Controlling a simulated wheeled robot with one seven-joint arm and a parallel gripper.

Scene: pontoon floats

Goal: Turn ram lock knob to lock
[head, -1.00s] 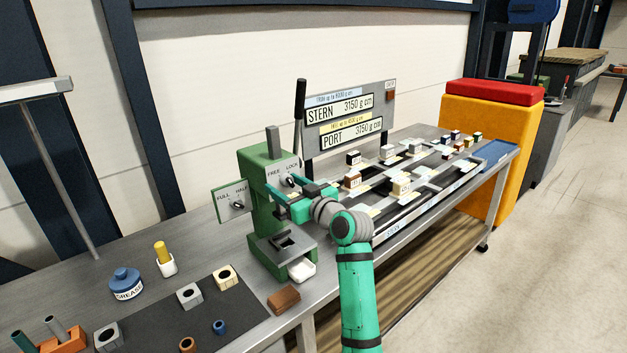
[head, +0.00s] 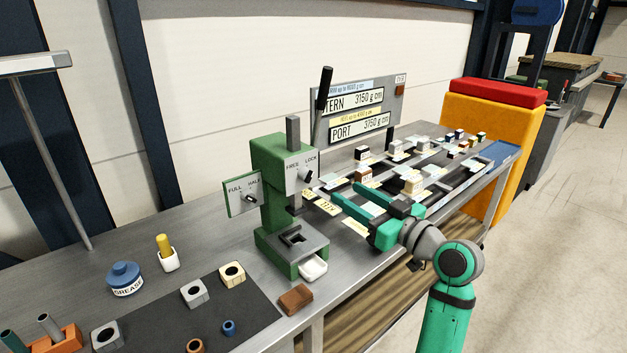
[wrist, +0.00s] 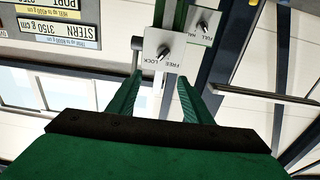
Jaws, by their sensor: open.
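The ram lock knob (head: 306,175) sits on a pale plate marked FREE and LOCK on the front of the green press (head: 268,205). Its dark lever slants up and right, toward the LOCK word. In the wrist view the picture is upside down, and the knob (wrist: 163,53) slants toward the LOCK side there too. My gripper (head: 346,191) is open and empty, to the right of the knob and apart from it. In the wrist view its fingertips (wrist: 160,78) are spread, with the knob ahead of the gap between them.
A second knob (head: 249,198) sits on a FULL/HALF plate at the press's left. A black-gripped lever (head: 323,90) rises behind the press. A white tray (head: 313,268) and a brown block (head: 295,299) lie in front. Small blocks stand on the bench at right.

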